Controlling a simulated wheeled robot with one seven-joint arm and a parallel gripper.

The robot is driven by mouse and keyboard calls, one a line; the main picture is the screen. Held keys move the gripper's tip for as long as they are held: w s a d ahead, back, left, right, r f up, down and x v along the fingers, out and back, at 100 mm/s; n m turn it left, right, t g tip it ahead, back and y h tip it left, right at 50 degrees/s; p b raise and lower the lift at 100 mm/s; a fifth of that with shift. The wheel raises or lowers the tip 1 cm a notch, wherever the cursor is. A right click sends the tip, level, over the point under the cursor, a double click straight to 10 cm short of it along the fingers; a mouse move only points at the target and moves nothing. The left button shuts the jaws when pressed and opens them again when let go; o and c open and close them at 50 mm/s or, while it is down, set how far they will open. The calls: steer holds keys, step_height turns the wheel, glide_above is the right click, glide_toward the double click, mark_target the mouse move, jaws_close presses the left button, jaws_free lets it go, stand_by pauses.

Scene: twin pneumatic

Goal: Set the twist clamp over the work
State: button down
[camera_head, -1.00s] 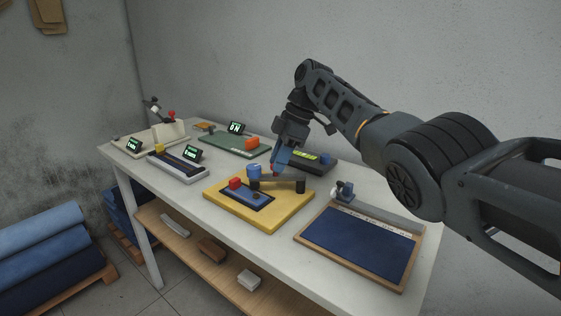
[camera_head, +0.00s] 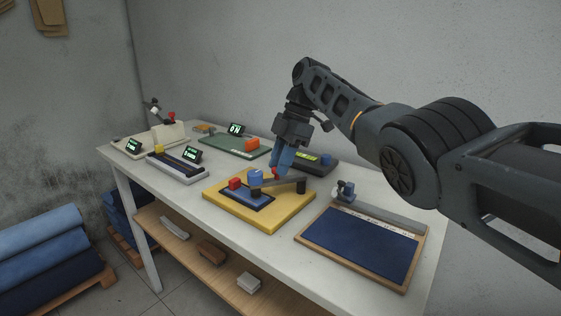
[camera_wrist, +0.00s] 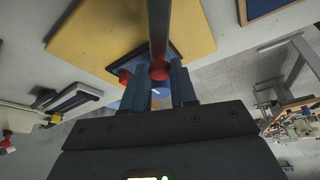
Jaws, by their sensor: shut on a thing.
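The twist clamp stands on a yellow base (camera_head: 221,203). Its dark bar (camera_head: 287,184) runs from a dark post (camera_head: 301,187) at the right to a blue cylinder (camera_head: 256,177) at its left end. That end is over the dark blue plate (camera_head: 243,199), low down; I cannot tell whether it touches. My gripper (camera_head: 277,172) is behind the bar, its blue fingers closed on a red knob (camera_head: 275,177). In the wrist view the red knob (camera_wrist: 159,72) sits between the fingertips, under the bar (camera_wrist: 158,28). A red block (camera_head: 235,183) sits at the plate's left.
A blue-topped wooden tray (camera_head: 365,243) lies to the right. A dark box with a lit display (camera_head: 308,157) is behind my gripper. A grey fixture (camera_head: 177,168) and a green board (camera_head: 228,146) stand at the left and back. The table's front edge is close.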

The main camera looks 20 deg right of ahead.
mark_target(291, 175)
steer(key=c, duration=0.9)
jaws_free()
steer(key=shift+r, duration=0.1)
steer(key=shift+v, duration=3.85)
